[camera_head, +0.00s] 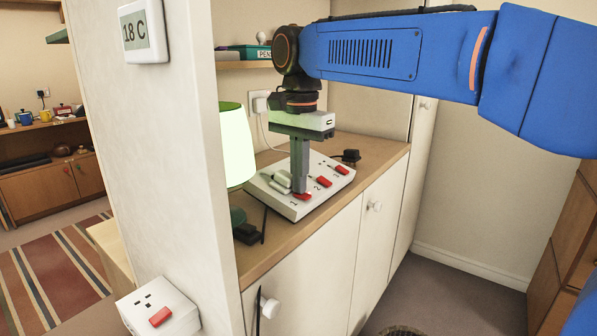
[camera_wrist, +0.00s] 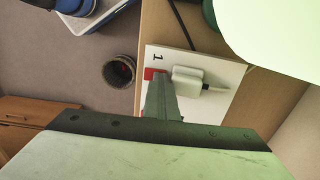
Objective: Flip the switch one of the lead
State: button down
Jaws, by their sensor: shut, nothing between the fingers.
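The lead is a white extension block (camera_head: 282,204) with several numbered red switches, lying on the wooden counter. Switch one (camera_head: 303,196) is the red rocker at its near end, beside the numeral 1. A white plug (camera_head: 282,180) sits in the socket beside it. My gripper (camera_head: 300,188) is shut and empty, pointing down with its tips at switch one, touching or just above it; I cannot tell which. In the wrist view the gripper (camera_wrist: 162,85) partly covers the red switch (camera_wrist: 152,73), next to the white plug (camera_wrist: 188,80).
Another black plug (camera_head: 346,156) lies behind the block. Cupboard doors (camera_head: 380,205) front the counter.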

notch_tip(320, 180, up, 17)
jog(key=shift+r, duration=0.15)
dwell(0.5)
jog(key=shift+s, duration=0.1)
